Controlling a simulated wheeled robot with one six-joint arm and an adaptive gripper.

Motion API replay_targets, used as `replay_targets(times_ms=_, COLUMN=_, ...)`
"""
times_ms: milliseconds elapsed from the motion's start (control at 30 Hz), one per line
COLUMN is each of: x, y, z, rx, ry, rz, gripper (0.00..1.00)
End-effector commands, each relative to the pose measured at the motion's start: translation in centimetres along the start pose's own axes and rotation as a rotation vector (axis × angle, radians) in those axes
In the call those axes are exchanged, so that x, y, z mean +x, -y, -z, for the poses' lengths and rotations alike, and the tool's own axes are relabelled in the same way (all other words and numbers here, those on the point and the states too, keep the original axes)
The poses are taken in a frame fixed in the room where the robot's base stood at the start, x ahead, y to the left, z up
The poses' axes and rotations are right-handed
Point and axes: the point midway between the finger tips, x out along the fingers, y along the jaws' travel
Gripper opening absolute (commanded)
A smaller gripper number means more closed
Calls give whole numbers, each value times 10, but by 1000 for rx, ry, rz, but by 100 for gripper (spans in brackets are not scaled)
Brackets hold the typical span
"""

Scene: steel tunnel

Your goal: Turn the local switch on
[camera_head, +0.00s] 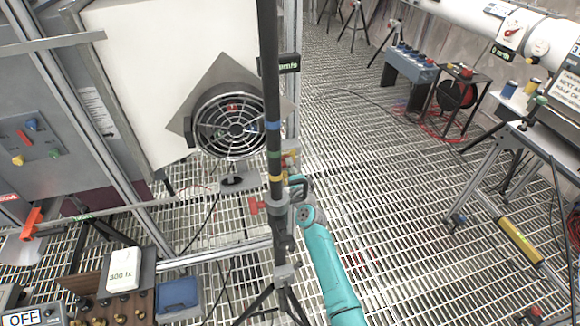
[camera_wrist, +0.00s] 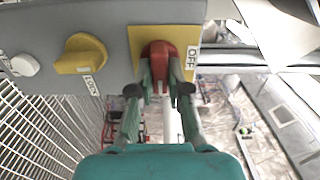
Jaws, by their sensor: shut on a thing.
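In the wrist view a red rotary knob (camera_wrist: 158,50) sits on a yellow plate at the right end of a grey panel (camera_wrist: 115,14). A label beside it reads OFF (camera_wrist: 192,60). My gripper (camera_wrist: 161,78) is shut on the red knob, with one finger on each side. A yellow knob (camera_wrist: 81,53) is to the left on the same panel, with a small label below it that is hard to read. In the head view my gripper (camera_head: 299,187) is beside the dark pole, and the red knob cannot be made out there.
A dark upright pole (camera_head: 268,90) on a tripod stands close to my arm in the head view. A round fan (camera_head: 232,125) is behind it to the left. A blue box (camera_head: 178,296) and a table with switches are at the lower left. The grating floor (camera_head: 380,170) to the right is mostly open.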

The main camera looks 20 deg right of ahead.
Motion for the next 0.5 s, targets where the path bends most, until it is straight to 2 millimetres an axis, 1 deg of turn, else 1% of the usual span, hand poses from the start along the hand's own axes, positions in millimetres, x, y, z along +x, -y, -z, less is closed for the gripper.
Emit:
replay_targets(times_ms=200, x=0, y=-1, z=1, rx=34, ry=-1, rz=0, gripper=0)
replay_targets(times_ms=500, x=0, y=-1, z=1, rx=39, ry=-2, rz=-1, gripper=0)
